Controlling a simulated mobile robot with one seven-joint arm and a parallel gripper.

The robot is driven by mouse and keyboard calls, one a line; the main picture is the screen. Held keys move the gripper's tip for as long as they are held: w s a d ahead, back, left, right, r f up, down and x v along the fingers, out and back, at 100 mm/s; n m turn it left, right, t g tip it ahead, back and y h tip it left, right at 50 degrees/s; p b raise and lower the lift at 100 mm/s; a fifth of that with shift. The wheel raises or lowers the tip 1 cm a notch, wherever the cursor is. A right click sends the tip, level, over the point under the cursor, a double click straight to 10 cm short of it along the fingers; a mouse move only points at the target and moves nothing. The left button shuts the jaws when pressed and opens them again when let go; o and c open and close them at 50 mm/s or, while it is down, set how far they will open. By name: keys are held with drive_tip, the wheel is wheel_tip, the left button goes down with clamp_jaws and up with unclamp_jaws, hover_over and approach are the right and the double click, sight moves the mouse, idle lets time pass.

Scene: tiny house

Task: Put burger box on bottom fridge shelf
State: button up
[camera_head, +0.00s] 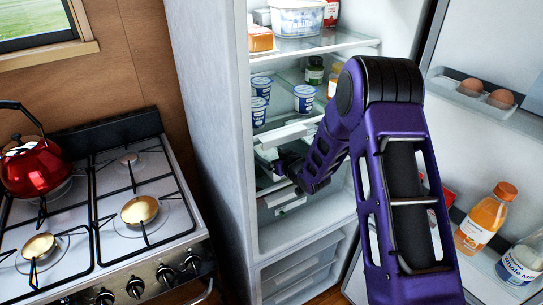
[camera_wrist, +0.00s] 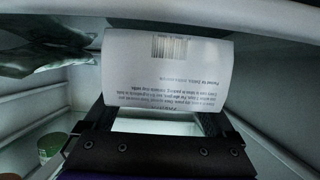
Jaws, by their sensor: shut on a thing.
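My gripper (camera_head: 287,164) is inside the open fridge, below the shelf with the yogurt cups, in the head view. In the wrist view my gripper (camera_wrist: 158,112) has one dark finger on each side of a white box (camera_wrist: 168,72) with a barcode and small upside-down print. It is shut on this box, which I take as the burger box. In the head view the box cannot be told clearly from the white shelf parts around my gripper. The bottom fridge shelf (camera_head: 300,226) shows as a bare white surface above the drawers, below my gripper.
Yogurt cups (camera_head: 304,98) and a dark jar (camera_head: 314,70) stand on the shelf above. Clear drawers (camera_head: 300,274) lie below. The open door holds eggs (camera_head: 485,93), a juice bottle (camera_head: 484,218) and milk (camera_head: 521,262). Dark glossy packages (camera_wrist: 42,48) are at the wrist view's upper left.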

drive_tip(key=shift+r, duration=0.15)
drive_tip(key=shift+f+b, duration=0.25)
drive_tip(key=shift+b, duration=0.05)
drive_tip(key=o, duration=1.3)
drive_tip(key=shift+r, duration=0.1)
drive_tip(key=shift+r+p, duration=0.25)
drive_tip(key=shift+p, duration=0.15)
drive_tip(key=shift+v, duration=6)
drive_tip(key=shift+f, duration=0.15)
